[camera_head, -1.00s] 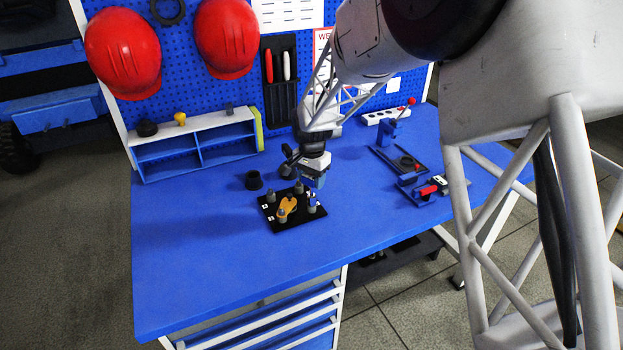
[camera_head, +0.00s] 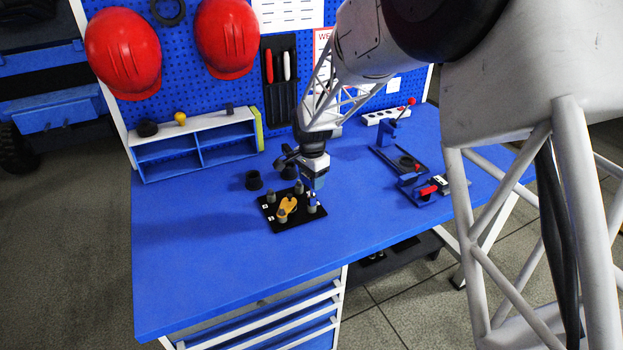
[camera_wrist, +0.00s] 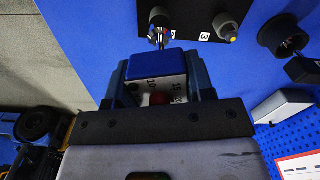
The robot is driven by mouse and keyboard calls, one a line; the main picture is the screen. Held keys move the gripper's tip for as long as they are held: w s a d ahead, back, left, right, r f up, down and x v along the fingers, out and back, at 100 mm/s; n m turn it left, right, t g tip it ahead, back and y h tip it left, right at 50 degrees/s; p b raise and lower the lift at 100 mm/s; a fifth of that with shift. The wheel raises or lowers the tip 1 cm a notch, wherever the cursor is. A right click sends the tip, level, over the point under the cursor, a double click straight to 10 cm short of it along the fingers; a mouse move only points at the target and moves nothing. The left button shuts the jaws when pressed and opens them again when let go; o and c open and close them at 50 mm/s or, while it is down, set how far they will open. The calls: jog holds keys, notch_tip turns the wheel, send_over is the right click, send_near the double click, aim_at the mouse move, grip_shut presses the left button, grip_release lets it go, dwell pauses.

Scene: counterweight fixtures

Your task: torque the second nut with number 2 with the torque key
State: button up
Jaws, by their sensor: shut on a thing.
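My gripper (camera_head: 316,181) is shut on the torque key (camera_wrist: 158,68), a blue block with a pale numbered face and a red spot, seen in the wrist view. It is above the right side of the black plate (camera_head: 276,224). The plate carries several grey posts and an orange piece (camera_head: 289,205) in the middle. The key's thin tip points at a grey nut post (camera_wrist: 160,17); I cannot tell whether they touch. Another grey post (camera_wrist: 226,26) stands to its right beside a label reading 3. I cannot make out a number 2 label.
A black cup (camera_head: 254,180) stands behind the plate. A blue-and-white shelf (camera_head: 196,142) is at the back left. Blue fixtures with red handles (camera_head: 428,190) stand to the right. The front and left of the blue table are clear.

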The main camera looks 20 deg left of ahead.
jog(key=shift+m, duration=1.1)
jog(key=shift+r, duration=0.25)
jog(key=shift+r, duration=1.75)
jog(key=shift+r, duration=0.15)
jog(key=shift+r, duration=1.4)
